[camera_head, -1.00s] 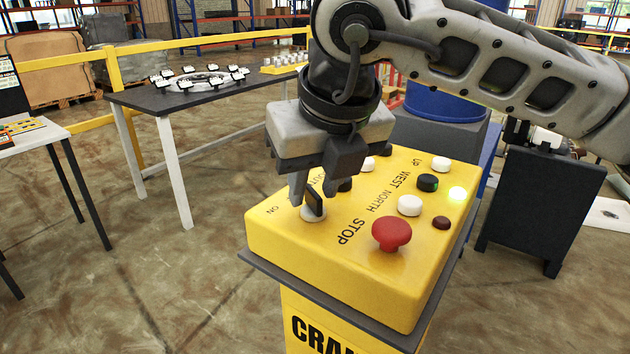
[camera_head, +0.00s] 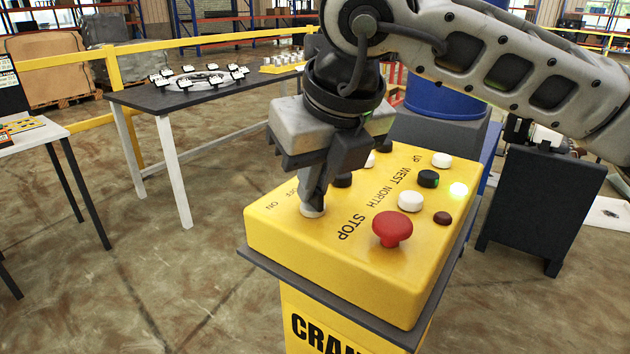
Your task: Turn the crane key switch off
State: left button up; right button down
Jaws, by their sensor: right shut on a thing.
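The yellow crane control box (camera_head: 290,243) stands on its pedestal in the centre of the head view. The crane key switch (camera_head: 312,211) is at its left end, beside the printed ON and OFF labels. Only the pale round base of the switch shows; the key itself is hidden by the fingers. My right gripper (camera_head: 314,195) points down over the switch and is shut on the key. My left gripper is not in view.
The red STOP button (camera_head: 392,228) sits close to the right of the switch. White, black and dark red buttons and a lit lamp (camera_head: 458,190) lie farther right. A dark table (camera_head: 150,100) stands behind at left, with open floor before it.

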jog(key=shift+w+n+y+b, duration=0.1)
jog(key=shift+n+y+b, duration=0.45)
jog(key=shift+n, duration=0.65)
jog(key=n+g, duration=0.1)
jog(key=n, duration=0.1)
jog(key=shift+d+n+y, duration=0.1)
jog(key=shift+n+y, duration=0.15)
jog(key=shift+n, duration=0.15)
jog(key=n+g, duration=0.1)
jog(key=n, duration=0.2)
jog(key=shift+w+r+y+p, duration=0.1)
jog(key=shift+r+y+p, duration=0.05)
jog(key=shift+y+p, duration=0.15)
jog(key=shift+n+g+p, duration=0.3)
jog(key=shift+n+g, duration=0.3)
jog(key=shift+n, duration=0.5)
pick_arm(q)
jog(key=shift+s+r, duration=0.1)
pick_arm(e)
jog(key=shift+n, duration=0.3)
jog(key=c, duration=1.6)
grip_release()
jog(key=shift+o, duration=0.2)
